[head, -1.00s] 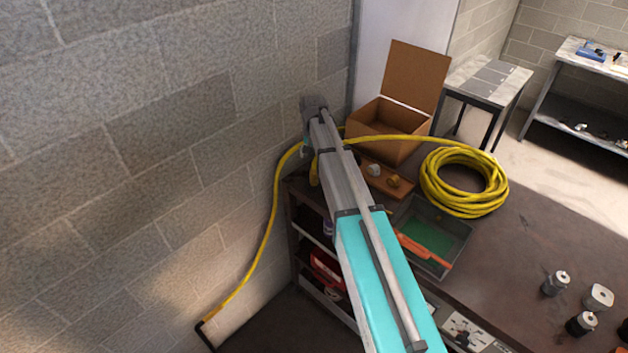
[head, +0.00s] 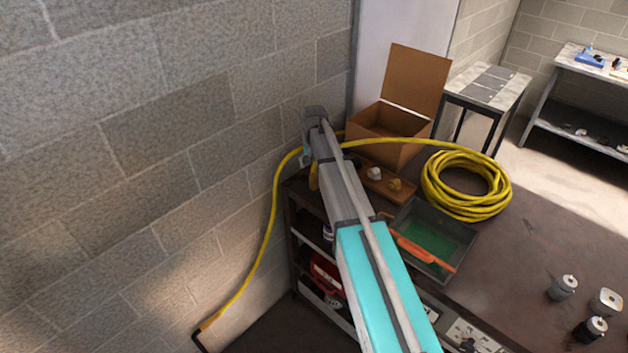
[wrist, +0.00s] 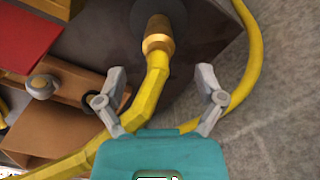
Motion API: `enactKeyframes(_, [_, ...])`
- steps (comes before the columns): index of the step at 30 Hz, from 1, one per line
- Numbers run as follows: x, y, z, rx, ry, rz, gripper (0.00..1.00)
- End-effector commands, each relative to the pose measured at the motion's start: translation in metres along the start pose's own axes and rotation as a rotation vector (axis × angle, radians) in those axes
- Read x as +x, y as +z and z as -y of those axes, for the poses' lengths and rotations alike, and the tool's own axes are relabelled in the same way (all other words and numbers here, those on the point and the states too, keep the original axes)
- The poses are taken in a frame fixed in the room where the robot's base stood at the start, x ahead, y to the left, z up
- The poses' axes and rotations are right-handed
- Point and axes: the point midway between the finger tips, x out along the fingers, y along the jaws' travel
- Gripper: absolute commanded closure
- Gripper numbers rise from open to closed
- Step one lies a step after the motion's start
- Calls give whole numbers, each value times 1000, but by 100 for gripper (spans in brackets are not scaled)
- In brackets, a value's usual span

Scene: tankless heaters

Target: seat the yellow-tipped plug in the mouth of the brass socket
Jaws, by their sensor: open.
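My gripper (wrist: 160,75) is open, one finger on each side of the hose, with gaps on both sides.
A yellow hose coil (head: 466,186), an open cardboard box (head: 388,150) and a grey tray with a green bottom (head: 461,246) surround the board on the dark bench (head: 510,260). The block wall (head: 180,130) is close on the left.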

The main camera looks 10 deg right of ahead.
Motion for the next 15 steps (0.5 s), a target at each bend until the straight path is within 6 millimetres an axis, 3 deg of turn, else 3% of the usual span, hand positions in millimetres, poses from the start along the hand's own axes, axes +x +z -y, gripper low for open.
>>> enactKeyframes(15, [38, 3, -2, 0, 0, 0, 12])
